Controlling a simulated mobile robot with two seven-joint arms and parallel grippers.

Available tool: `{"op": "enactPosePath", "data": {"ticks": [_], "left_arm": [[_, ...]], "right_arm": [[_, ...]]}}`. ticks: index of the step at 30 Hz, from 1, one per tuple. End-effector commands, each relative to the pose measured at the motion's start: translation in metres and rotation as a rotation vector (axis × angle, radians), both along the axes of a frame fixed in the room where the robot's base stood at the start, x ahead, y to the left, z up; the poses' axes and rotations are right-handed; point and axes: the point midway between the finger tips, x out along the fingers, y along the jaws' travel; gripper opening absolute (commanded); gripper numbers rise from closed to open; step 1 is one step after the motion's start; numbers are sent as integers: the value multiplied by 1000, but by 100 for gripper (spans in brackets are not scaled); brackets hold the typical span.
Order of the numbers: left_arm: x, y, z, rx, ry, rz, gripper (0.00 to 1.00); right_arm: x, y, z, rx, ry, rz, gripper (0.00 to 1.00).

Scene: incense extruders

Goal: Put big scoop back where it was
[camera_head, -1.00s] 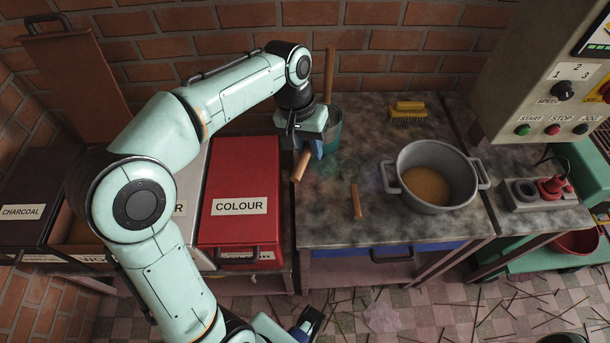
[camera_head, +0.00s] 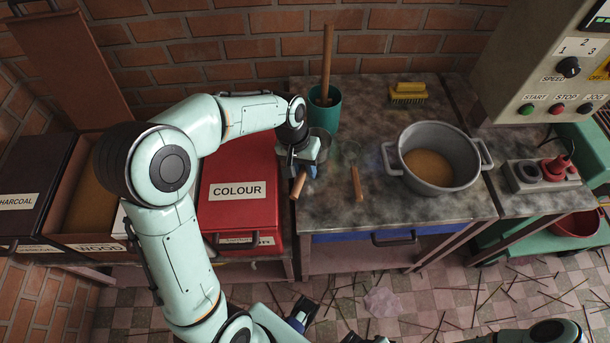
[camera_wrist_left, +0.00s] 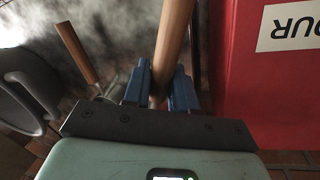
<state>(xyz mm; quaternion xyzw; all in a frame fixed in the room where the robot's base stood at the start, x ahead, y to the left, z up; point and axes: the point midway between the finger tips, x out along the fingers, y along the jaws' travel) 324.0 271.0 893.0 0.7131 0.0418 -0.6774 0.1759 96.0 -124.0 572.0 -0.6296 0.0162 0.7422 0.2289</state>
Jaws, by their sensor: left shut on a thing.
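My left gripper (camera_head: 303,168) is shut on a wooden handle, taken as the big scoop's handle (camera_head: 298,186), above the worktop's left edge beside the red COLOUR bin. In the left wrist view the handle (camera_wrist_left: 174,38) runs between the blue fingers of my left gripper (camera_wrist_left: 162,88). A grey metal scoop bowl (camera_head: 322,143) shows partly behind the gripper. Whether the scoop touches the worktop is unclear. A second, smaller wooden handle (camera_head: 356,183) lies on the worktop to the right. Parts of my right arm show at the bottom edge; its jaws cannot be made out clearly.
A green cup (camera_head: 326,112) holding a wooden stick stands behind the gripper. A grey pot (camera_head: 438,160) with brown contents and a yellow brush (camera_head: 408,94) stand to the right. The red COLOUR bin (camera_head: 240,215) is close on the left. The worktop's middle back is clear.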

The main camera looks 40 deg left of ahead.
Motion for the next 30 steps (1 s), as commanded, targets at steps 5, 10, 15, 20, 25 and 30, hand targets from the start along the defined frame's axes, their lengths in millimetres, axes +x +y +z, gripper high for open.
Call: {"op": "enactPosePath", "data": {"ticks": [5, 10, 15, 20, 25, 30], "left_arm": [[-1, 0, -29, 0, 4, -1, 0], [0, 0, -40, 0, 0, 0, 0], [0, 0, -39, 0, -1, 0, 0], [0, 0, -43, 0, 0, 0, 0], [0, 0, -42, 0, 0, 0, 52], [0, 0, -42, 0, 1, 0, 52]], "right_arm": [[-1, 0, -4, 0, 1, 0, 43], [-2, 0, -5, 0, 2, 0, 43], [-2, 0, -4, 0, 2, 0, 43], [-3, 0, -7, 0, 3, 0, 43], [-2, 0, -6, 0, 2, 0, 43], [-2, 0, -6, 0, 2, 0, 43]]}}
